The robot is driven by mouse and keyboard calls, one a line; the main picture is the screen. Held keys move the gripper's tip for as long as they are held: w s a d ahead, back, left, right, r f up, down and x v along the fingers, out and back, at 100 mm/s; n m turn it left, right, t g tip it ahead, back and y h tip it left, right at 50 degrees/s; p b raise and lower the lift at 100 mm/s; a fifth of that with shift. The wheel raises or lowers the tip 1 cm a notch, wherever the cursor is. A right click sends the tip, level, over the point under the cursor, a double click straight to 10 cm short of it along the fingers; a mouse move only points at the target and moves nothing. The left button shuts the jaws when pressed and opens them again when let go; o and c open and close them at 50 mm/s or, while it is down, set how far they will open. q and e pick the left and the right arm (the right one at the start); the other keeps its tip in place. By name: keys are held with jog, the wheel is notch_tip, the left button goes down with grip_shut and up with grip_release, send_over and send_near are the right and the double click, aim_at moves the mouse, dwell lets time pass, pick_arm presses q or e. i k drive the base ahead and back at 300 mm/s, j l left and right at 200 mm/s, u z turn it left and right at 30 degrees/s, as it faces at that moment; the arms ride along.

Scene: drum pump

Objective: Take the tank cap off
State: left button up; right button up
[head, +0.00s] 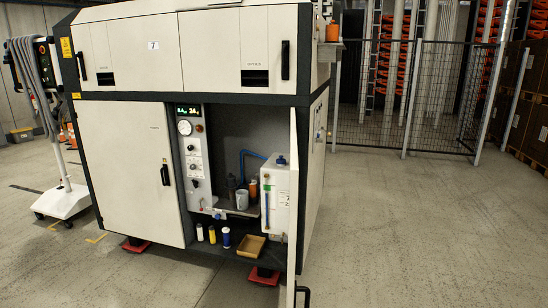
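A white tank (273,205) stands in the open right-hand compartment of a large machine in the head view. A small dark blue cap (281,160) sits on top of the tank, near its right end. A blue hose (249,154) runs along the compartment's back to the tank's top. The open door (293,210), seen nearly edge-on, stands close in front of the tank's right side. Neither of my grippers is in view.
A grey-white cup (242,199) stands left of the tank. Below are small bottles (212,235) and a tan tray (251,245). The door's black handle (302,294) juts out at the bottom. A white wheeled stand (62,200) is at left. Floor at right is clear.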

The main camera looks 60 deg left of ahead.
aim_at(280, 160)
jog(key=i+j, duration=0.1)
jog(key=j, duration=0.9)
jog(key=i+j+z, duration=0.1)
jog(key=j, duration=1.85)
jog(key=i+z, duration=0.05)
jog(key=i, duration=0.05)
